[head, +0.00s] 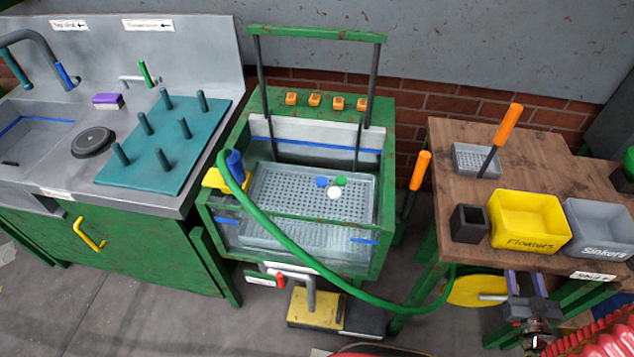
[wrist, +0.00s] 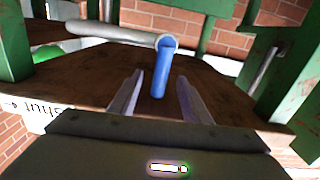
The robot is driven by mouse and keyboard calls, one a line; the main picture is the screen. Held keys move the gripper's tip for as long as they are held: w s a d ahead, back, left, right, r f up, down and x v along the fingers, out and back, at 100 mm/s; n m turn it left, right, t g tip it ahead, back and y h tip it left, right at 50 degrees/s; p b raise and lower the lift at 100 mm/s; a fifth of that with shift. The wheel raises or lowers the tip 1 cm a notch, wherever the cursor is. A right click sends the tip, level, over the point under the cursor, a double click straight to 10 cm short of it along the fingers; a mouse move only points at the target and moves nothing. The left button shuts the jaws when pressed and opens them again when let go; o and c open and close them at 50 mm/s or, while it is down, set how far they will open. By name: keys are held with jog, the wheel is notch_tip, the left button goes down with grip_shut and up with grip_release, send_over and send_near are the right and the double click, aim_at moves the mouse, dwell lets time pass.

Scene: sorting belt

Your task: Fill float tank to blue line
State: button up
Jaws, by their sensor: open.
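The float tank (head: 215,200) is a clear box in a green frame, with a blue line (head: 262,143) on its back wall and blue marks at the front. I cannot make out the water level. A blue, a green and a white piece (head: 334,192) sit over its perforated tray. A green hose (head: 300,257) runs from the tank's left rim towards the table. My gripper (head: 525,276) is open beside the table's front edge. In the wrist view, a blue valve handle (wrist: 159,88) on a pale pipe (wrist: 110,33) lies between the open fingers (wrist: 160,78), apparently not clamped.
A "shut" label (head: 592,275) is on the table edge. The wooden table (head: 440,135) holds a yellow Floaters bin (head: 525,208), a grey Sinkers bin (head: 590,240) and a dark cup (head: 468,222). Green table legs flank the pipe. A sink bench (head: 150,250) stands left.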

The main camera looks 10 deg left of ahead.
jog(key=shift+s, duration=0.15)
jog(key=s, duration=0.7)
jog(key=shift+s+d, duration=0.1)
jog(key=shift+s, duration=0.25)
dwell(0.5)
dwell(0.3)
